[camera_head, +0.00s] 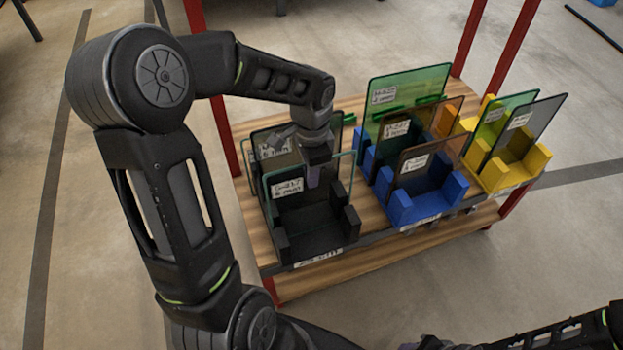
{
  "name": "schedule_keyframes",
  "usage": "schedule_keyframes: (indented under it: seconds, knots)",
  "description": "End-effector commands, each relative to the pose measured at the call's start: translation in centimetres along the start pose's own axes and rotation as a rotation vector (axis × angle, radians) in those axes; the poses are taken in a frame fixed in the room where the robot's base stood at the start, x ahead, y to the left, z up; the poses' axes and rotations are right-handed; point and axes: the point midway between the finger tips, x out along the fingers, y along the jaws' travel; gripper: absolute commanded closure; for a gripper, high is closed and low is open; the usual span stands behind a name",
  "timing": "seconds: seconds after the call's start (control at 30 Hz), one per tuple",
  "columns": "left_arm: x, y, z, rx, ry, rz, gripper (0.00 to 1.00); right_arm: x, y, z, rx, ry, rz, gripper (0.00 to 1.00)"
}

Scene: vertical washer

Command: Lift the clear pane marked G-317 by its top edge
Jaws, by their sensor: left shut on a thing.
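A clear pane (287,187) with a pale greenish edge stands upright at the front of the black rack (320,228). Its white label seems to start with G; the rest is too blurred to read surely. My left gripper (313,180) points down at the middle of the pane's top edge and is shut on it. The arm and gripper hide part of that edge. The pane's lower part is within the black rack; I cannot tell whether it is clear of the slot's bottom. A piece of my right arm shows at the bottom right, its fingers too cut off to read.
A dark pane (274,147) stands close behind in the black rack. Blue racks (455,187) hold green, orange and brownish panes to the right. A yellow rack (537,158) holds green and grey panes. Red posts (514,48) rise at the wooden table's (375,215) edges.

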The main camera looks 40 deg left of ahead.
Motion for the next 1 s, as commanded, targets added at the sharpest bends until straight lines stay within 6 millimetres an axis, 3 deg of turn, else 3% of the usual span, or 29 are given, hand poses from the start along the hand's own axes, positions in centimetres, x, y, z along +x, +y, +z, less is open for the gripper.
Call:
schedule_keyframes:
  seconds: [0.37, 1.0]
  knots:
    - [-3.8, -0.1, -0.1, -0.001, 0.006, -0.006, 1.0, -0.5, -0.2, 0.0, 0.0, 0.0, 0.0, 0.64]
    - [-15.1, -0.1, -0.1, 0.001, 0.007, -0.005, 1.0, -1.6, -0.6, 0.0, 0.001, 0.0, 0.0, 0.64]
